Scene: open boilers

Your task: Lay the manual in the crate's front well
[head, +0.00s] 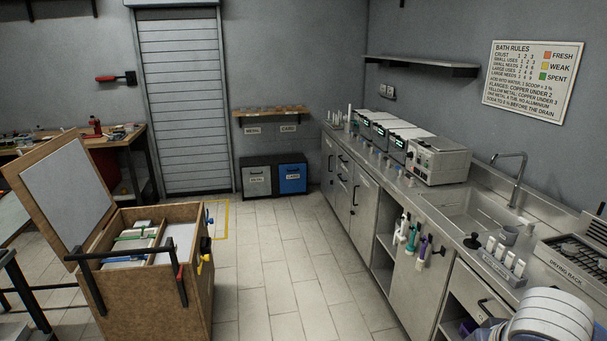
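The wooden crate (150,297) stands on the floor at the lower left of the head view, its lid (62,188) tilted open to the left. A divider splits its inside. The left part holds whitish items (124,256) with a green strip and blue edges. The right part shows a flat pale surface (178,240); I cannot tell whether it is a sheet, a booklet or lining. A black bar crosses the crate's near side and hides some of the inside. I cannot identify the manual for certain.
A steel counter (408,190) with a sink (470,210) and several boxed units (437,161) runs along the right. A workbench (125,145) stands behind the crate. Grey (257,182) and blue (292,179) bins sit by the back wall. The tiled floor (285,265) between is clear.

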